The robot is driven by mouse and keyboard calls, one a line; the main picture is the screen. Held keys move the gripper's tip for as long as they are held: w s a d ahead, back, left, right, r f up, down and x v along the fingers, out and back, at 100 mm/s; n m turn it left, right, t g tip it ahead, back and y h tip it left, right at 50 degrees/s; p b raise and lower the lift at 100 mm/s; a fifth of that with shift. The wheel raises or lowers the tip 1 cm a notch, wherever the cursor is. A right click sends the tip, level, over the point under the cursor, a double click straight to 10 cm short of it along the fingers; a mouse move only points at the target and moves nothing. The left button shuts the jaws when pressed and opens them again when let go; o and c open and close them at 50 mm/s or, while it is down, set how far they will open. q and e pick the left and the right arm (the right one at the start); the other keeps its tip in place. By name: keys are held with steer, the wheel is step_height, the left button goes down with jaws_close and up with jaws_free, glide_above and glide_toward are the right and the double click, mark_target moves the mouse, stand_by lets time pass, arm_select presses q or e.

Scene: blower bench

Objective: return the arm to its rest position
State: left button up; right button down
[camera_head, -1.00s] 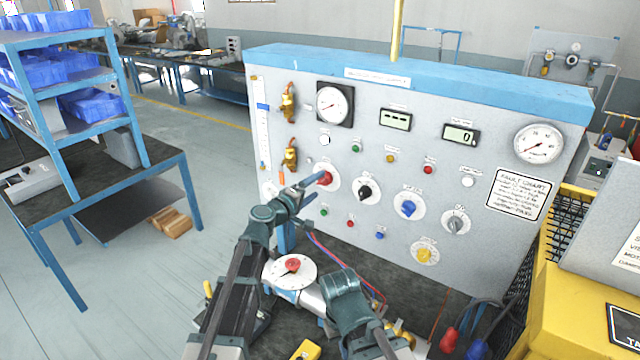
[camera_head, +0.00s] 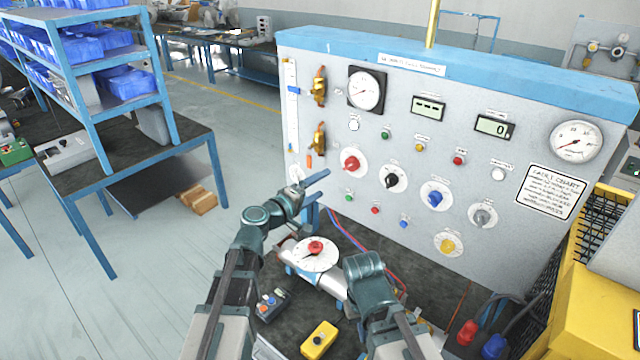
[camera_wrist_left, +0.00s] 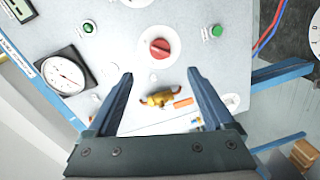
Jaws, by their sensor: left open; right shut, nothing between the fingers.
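My left gripper (camera_head: 316,192) is in front of the lower left of the grey panel, below and left of the red knob (camera_head: 352,163). Its blue fingers are spread and empty, also in the left wrist view (camera_wrist_left: 160,74), where the red knob (camera_wrist_left: 160,48) and a brass valve (camera_wrist_left: 157,98) show beyond them. My right gripper (camera_head: 366,272) is lower, over the bench beside the white round dial with a red pointer (camera_head: 316,254). Its fingers are mostly hidden behind my wrist, and nothing shows held.
The panel (camera_head: 330,75) carries gauges, displays and knobs. A yellow button box (camera_head: 319,340) and a grey button box (camera_head: 272,304) lie on the bench. A yellow machine (camera_head: 600,315) stands right. A blue shelf (camera_head: 100,107) stands left.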

arm_select(q)
steer(key=s+d+f+m+g+y, duration=0.2)
steer(key=s+f+m+g, duration=0.5)
steer(key=s+f, duration=0.4)
steer(key=s+a+f+m+g+y+b, duration=0.2)
steer(key=s+a+f+g+y, duration=0.5)
steer(key=s+a+f, duration=0.5)
steer(key=s+d+f+m+y+b, duration=0.1)
steer(key=s+d+f+b, duration=0.2)
steer(key=d, duration=0.3)
steer(key=s+d+f+m+b, duration=0.2)
steer(key=s+d+f+b, duration=0.1)
steer(key=d+f+b, duration=0.1)
steer(key=shift+d+y+b, duration=0.4)
steer(key=shift+d+b, duration=0.3)
steer(key=shift+d, duration=0.15)
